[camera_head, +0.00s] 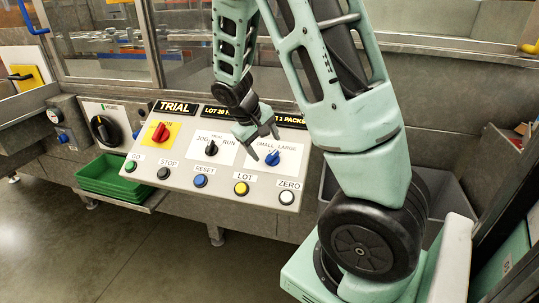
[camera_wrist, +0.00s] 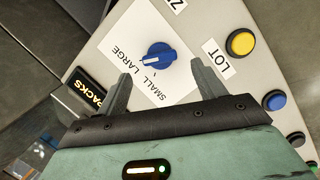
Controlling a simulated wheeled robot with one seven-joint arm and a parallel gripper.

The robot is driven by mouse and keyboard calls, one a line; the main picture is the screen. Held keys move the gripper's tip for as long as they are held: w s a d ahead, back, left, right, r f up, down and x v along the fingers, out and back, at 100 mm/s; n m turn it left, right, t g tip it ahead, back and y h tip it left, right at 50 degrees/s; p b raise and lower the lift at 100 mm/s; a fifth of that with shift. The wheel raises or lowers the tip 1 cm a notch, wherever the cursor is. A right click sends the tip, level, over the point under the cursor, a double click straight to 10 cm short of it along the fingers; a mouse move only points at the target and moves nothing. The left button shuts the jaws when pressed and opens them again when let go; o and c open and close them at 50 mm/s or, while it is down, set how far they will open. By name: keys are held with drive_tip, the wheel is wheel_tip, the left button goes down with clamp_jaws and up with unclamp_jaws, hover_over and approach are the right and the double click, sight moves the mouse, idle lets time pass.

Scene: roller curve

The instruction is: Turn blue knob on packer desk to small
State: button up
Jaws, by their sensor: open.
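The blue knob (camera_head: 272,158) sits on a white plate at the right of the sloped packer desk panel (camera_head: 218,184), under the words SMALL and LARGE. In the wrist view the blue knob (camera_wrist: 160,55) shows whole, and its ridge appears turned toward the LARGE word (camera_wrist: 127,57), with the SMALL word (camera_wrist: 144,89) beside it. My gripper (camera_head: 265,142) is open and empty just above the knob. In the wrist view my gripper's fingers (camera_wrist: 160,74) stand apart, short of the knob, with the knob between their lines. I see no contact.
A red switch (camera_head: 159,132) and a black JOG/RUN knob (camera_head: 211,148) are left of the blue knob. Several push buttons line the panel's lower edge, including the yellow LOT button (camera_head: 241,188). Green trays (camera_head: 108,177) lie at left. A glazed metal machine stands behind.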

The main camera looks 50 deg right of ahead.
sight(270, 155)
drive_tip(key=x, duration=0.5)
drive_tip(key=shift+a+r, duration=0.1)
drive_tip(key=c, duration=1)
